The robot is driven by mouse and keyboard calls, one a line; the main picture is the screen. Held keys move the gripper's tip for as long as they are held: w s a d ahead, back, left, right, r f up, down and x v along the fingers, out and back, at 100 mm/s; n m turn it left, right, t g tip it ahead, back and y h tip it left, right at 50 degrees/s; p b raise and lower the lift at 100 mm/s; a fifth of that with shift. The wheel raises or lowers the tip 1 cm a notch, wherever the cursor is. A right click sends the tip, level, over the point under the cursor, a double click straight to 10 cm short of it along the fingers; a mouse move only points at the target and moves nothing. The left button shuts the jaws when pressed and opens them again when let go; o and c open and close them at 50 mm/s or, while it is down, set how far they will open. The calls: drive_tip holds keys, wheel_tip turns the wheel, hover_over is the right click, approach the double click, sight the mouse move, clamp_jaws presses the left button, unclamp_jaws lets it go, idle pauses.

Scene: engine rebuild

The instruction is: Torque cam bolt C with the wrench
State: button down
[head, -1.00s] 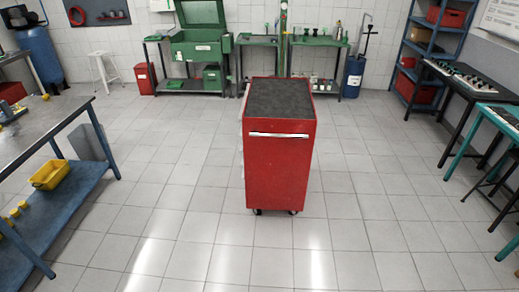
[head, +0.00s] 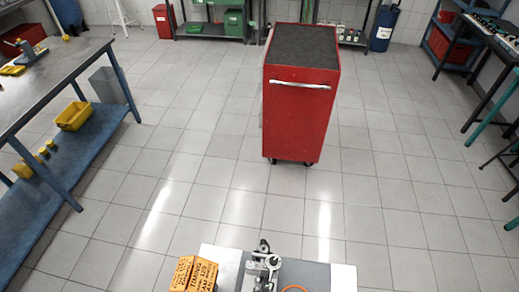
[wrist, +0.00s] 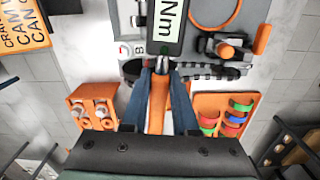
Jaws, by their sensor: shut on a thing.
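My gripper (wrist: 160,82) is shut on the orange handle of the torque wrench (wrist: 157,105) in the wrist view. The wrench's dark head with a pale display reading "Nm" (wrist: 165,22) extends toward the top of the picture. Behind it lies a dark, lobed camshaft-like part (wrist: 208,70) on a grey surface. A small white label with a "B" (wrist: 124,49) shows left of the wrench. I cannot make out a label C or tell which bolt is C; the wrench and gripper cover part of this area. My gripper is not clear in the head view.
In the wrist view, an orange holder with metal parts (wrist: 72,97) is at left and an orange tray with coloured rings (wrist: 253,97) at right.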

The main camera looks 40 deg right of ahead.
drive_tip(key=shift+w, duration=0.2)
drive_tip(key=shift+w+a+m, duration=0.35)
drive_tip(key=shift+w+m, duration=0.15)
drive_tip(key=shift+m, duration=0.1)
drive_tip(key=shift+w, duration=0.1)
drive_tip(key=shift+w+a+m, duration=0.35)
drive_tip(key=shift+w+m, duration=0.25)
drive_tip(key=shift+w, duration=0.05)
drive_tip(key=shift+w+a+m, duration=0.2)
drive_tip(key=shift+w+m, duration=0.3)
drive_tip(key=shift+w, duration=0.2)
drive_tip(key=shift+w+a+m, duration=0.2)
drive_tip(key=shift+w+m, duration=0.3)
drive_tip(key=shift+w, duration=0.2)
drive_tip(key=shift+w+a+m, duration=0.2)
drive_tip(key=shift+w+m, duration=0.3)
drive_tip(key=shift+w, duration=0.2)
idle(4.3)
